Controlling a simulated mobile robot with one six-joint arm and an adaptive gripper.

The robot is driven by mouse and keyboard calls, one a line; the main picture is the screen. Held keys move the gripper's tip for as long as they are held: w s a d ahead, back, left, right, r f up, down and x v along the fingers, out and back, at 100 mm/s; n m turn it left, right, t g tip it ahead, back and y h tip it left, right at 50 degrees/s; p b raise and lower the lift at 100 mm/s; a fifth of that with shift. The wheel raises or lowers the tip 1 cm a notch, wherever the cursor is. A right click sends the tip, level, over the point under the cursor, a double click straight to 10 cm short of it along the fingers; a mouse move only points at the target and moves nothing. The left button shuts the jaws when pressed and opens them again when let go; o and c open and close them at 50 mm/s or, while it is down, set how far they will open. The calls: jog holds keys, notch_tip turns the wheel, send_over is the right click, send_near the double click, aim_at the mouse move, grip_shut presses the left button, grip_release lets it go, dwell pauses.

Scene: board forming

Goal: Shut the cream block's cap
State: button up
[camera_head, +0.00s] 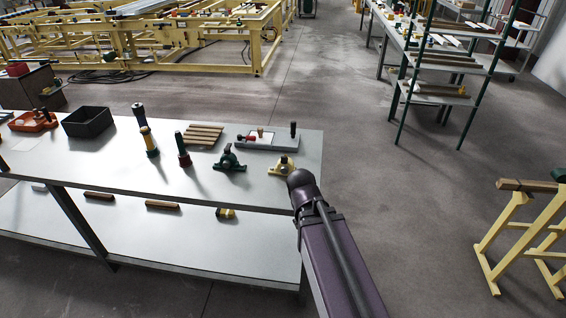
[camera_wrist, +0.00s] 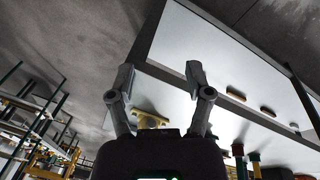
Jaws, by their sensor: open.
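The cream block (camera_head: 281,169) sits on the upper top of the workbench, near its right end, with a dark part at its upper side. It is small here, and I cannot tell how far its cap is open. In the wrist view a yellowish block (camera_wrist: 150,121), which looks like the cream block, shows just beyond the gripper body, between the finger bases. My gripper (camera_wrist: 160,79) is open with nothing between its fingertips, and apart from the block. In the head view my arm comes up from the lower right beside the bench end, and the gripper is not clearly visible.
A similar green block (camera_head: 229,162) stands just left. Behind are a grey tray (camera_head: 268,142) with a red-handled tool and wooden strips (camera_head: 203,135). Upright pegs (camera_head: 183,150) and a black bin (camera_head: 88,122) stand further left.

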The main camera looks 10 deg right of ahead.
jog(key=w+d+f+n+t+h+b, duration=0.2)
jog(key=w+n+t+h+b, duration=0.1)
jog(key=w+n+b, duration=0.25)
jog(key=w+d+f+n+t+h+b, duration=0.1)
jog(key=w+d+n+t+h+b, duration=0.2)
jog(key=w+n, duration=0.35)
jog(key=w+a+n+t+y+b, duration=0.1)
jog(key=w+a+n+t+b, duration=0.3)
jog(key=n, duration=0.5)
jog(key=w+a+r+n+t+y+b, duration=0.1)
jog(key=w+a+n+t+b, duration=0.4)
jog(key=n, duration=0.4)
jog(key=shift+w+a+t+b, duration=0.15)
jog(key=shift+a+t+b, duration=0.25)
jog(key=shift+b, duration=0.4)
jog(key=shift+w, duration=0.1)
